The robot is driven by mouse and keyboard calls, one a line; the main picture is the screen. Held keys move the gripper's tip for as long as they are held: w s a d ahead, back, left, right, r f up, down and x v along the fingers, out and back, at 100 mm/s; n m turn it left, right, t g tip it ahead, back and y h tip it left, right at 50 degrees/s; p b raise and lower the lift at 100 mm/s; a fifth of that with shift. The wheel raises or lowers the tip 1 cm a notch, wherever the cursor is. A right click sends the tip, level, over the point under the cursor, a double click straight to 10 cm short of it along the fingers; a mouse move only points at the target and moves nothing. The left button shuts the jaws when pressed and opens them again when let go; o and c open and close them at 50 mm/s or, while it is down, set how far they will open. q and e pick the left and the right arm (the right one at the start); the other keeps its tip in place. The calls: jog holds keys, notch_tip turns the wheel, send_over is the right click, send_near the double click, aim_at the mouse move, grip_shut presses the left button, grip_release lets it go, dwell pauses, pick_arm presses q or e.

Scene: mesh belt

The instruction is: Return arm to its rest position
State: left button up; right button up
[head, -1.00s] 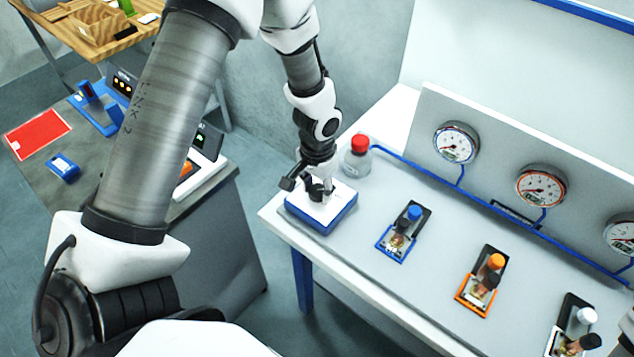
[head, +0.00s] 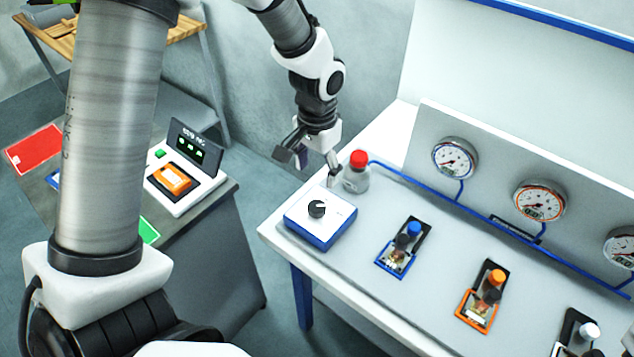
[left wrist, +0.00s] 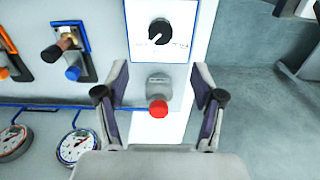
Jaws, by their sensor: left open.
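My left gripper (head: 314,162) is open and empty. In the head view it hangs above the back left corner of the white bench (head: 385,125), behind the blue-and-white box with a black knob (head: 317,208). In the left wrist view its two fingers (left wrist: 160,98) are spread apart, and the knob (left wrist: 159,31) shows beyond them. My right gripper cannot be made out.
Three gauges, the first with a blue rim (head: 455,158), line the back panel. Blue (head: 404,247), orange (head: 481,294) and white-capped (head: 577,333) valve units sit on the bench. At left, a grey table holds an orange item on a device (head: 172,180) and a red mat (head: 34,149).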

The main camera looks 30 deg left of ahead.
pick_arm(q)
jog(key=shift+w, duration=0.1)
dwell(0.4)
jog(key=s+f+b, duration=0.1)
jog(key=f, duration=0.2)
jog(key=s+f+g, duration=0.1)
jog(key=s+f, duration=0.1)
jog(key=f, duration=0.1)
jog(key=s+f+g+b, duration=0.1)
jog(key=f, duration=0.2)
jog(key=shift+s+d+f+b, duration=0.1)
jog(key=shift+s+f+b, duration=0.1)
jog(key=shift+b, duration=0.1)
jog(key=s+d+f+n+g+b, duration=0.1)
jog(key=s+d+f+b, duration=0.15)
jog(key=s+f, duration=0.95)
jog(key=s+d+f+g+b, duration=0.2)
jog(key=s+f+b, duration=0.2)
jog(key=s+f, duration=0.8)
jog(key=w+f+t, duration=0.1)
jog(key=w+t, duration=0.4)
jog(key=w, duration=0.2)
jog(key=shift+a+f+p, duration=0.25)
jog(key=shift+a+p, duration=0.05)
jog(key=shift+a, duration=0.15)
